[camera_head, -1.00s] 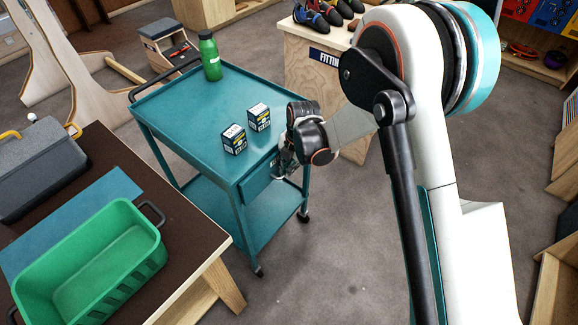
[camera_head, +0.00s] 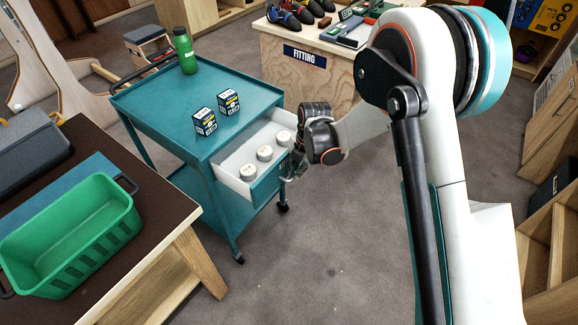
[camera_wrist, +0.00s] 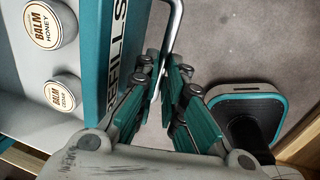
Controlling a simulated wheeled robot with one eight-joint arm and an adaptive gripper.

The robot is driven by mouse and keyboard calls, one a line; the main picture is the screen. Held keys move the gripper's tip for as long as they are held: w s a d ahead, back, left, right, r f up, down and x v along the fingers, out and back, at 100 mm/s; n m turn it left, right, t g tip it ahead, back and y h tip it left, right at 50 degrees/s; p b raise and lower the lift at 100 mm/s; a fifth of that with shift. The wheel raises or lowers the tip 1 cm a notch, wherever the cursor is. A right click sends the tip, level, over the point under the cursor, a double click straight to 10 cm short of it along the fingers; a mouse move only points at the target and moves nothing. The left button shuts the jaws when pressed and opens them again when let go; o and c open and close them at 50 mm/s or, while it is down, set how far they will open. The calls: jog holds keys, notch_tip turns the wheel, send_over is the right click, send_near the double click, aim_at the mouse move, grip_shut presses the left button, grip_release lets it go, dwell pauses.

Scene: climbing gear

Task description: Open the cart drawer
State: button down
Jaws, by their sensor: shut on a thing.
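The teal cart (camera_head: 215,135) stands left of my arm in the head view. Its drawer (camera_head: 268,187) is pulled out toward my gripper, with a white inside that holds several round white tins (camera_head: 264,153). In the wrist view the drawer front (camera_wrist: 110,75) carries the lettering "REFILLS", partly cut off. A silver bar handle (camera_wrist: 172,35) stands off that front. My gripper (camera_wrist: 168,85) is at the handle, its teal-padded fingers closed around it. In the head view my gripper (camera_head: 290,168) is at the drawer's front, partly hidden by my wrist.
Two small boxes (camera_head: 205,121) and a green bottle (camera_head: 185,50) stand on the cart top. A green crate (camera_head: 75,235) sits on the dark table (camera_head: 160,212) at left. The fitting counter (camera_head: 310,75) is behind.

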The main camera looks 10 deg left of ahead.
jog(key=s+d, duration=0.2)
jog(key=d, duration=0.4)
jog(key=shift+s+d, duration=0.3)
jog(key=shift+s, duration=0.1)
jog(key=c, duration=1.7)
grip_release()
jog(key=r, duration=0.4)
jog(key=d+r, duration=0.1)
jog(key=r, duration=0.3)
jog(key=d+r, duration=0.1)
jog(key=r, duration=0.2)
jog(key=shift+s+r, duration=0.4)
